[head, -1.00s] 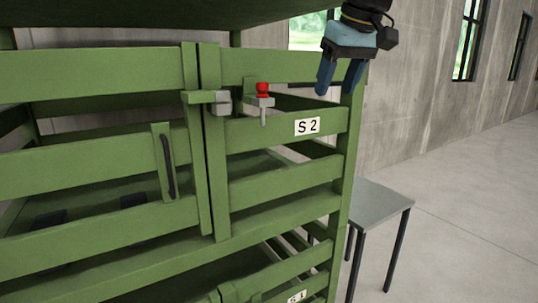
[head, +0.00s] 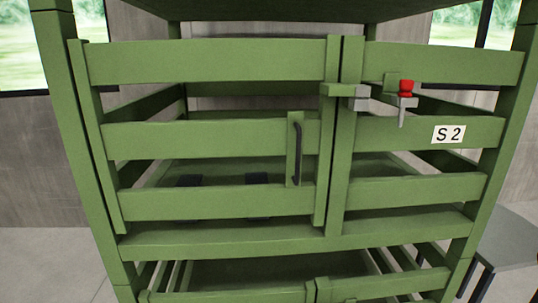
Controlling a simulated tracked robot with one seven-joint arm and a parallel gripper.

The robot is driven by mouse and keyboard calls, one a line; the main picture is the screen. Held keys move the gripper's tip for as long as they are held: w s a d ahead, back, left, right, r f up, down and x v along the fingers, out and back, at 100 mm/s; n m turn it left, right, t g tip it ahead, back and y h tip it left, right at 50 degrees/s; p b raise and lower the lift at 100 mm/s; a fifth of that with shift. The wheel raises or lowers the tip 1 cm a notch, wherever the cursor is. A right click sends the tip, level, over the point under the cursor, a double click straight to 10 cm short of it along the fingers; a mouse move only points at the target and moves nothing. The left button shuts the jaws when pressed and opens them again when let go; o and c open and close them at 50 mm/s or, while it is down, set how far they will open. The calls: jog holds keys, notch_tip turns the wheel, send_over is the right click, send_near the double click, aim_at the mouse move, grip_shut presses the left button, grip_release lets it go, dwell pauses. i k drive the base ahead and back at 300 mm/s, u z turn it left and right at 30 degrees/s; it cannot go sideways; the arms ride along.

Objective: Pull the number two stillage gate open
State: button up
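The green slatted stillage (head: 230,240) fills the head view. Its wide left gate (head: 210,135) stands in line with the narrower right section (head: 435,190), which bears the S 2 label (head: 448,134). A dark upright handle (head: 297,152) is on the gate's right side. A green tab (head: 338,90) crosses the seam between gate and right section near the top, with a grey block (head: 360,98) at its right end. A red-knobbed pin (head: 406,90) sits in a grey bracket to the right, apart from the block. My gripper is out of view.
Two dark items (head: 258,200) lie inside behind the gate. A lower tier (head: 330,285) shows below. A grey table (head: 510,240) stands close by at the right. Pale floor (head: 60,265) shows free at the lower left.

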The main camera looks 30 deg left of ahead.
aim_at(94, 65)
jog(key=z, duration=1.45)
jog(key=i, duration=0.1)
jog(key=u, duration=3.15)
jog(key=k, duration=0.9)
jog(key=u, duration=0.2)
jog(key=i, duration=0.9)
jog(key=z, duration=0.1)
